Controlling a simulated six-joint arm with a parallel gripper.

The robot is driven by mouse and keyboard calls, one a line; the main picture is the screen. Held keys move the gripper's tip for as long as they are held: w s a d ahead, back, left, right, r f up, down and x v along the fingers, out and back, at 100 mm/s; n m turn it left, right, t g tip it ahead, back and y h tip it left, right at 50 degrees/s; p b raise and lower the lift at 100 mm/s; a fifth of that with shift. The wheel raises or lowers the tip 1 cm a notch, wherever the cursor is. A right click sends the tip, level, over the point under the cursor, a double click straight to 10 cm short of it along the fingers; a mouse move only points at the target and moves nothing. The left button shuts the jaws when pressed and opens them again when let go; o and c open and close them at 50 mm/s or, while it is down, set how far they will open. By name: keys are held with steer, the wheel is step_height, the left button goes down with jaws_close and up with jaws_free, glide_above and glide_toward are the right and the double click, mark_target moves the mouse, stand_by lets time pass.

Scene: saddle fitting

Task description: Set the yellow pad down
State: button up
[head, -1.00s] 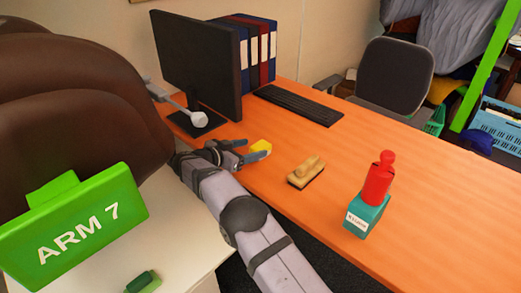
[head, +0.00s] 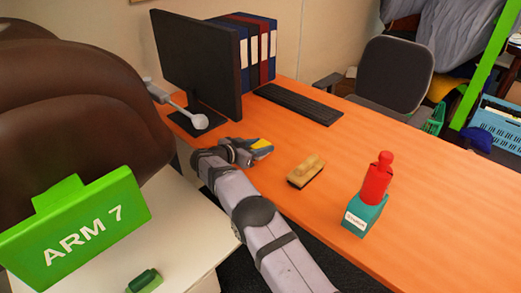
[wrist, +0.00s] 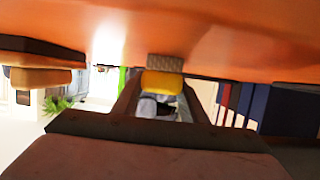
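The yellow pad (head: 260,144) is at the left part of the orange desk, in front of the monitor. In the wrist view, the yellow pad (wrist: 163,83) sits between my fingertips, with a grey rough block (wrist: 165,63) on its desk side. My gripper (head: 254,149) reaches in low over the desk and its dark fingers cover part of the pad. In the wrist view, the fingers of my gripper (wrist: 163,88) meet both sides of the pad. The grey block is at or very near the desk surface; I cannot tell whether it touches.
A wooden-handled brush or block (head: 306,170) lies right of my gripper. A red figure on a teal base (head: 368,205) stands farther right. The monitor (head: 198,65), white round-headed object (head: 199,121) and keyboard (head: 298,104) are behind. The right side of the desk is clear.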

mark_target(261, 145)
steer(key=shift+r, duration=0.1)
steer(key=shift+c, duration=0.3)
step_height(261, 145, up, 10)
steer(key=shift+f+b, duration=0.1)
steer(key=shift+b, duration=0.35)
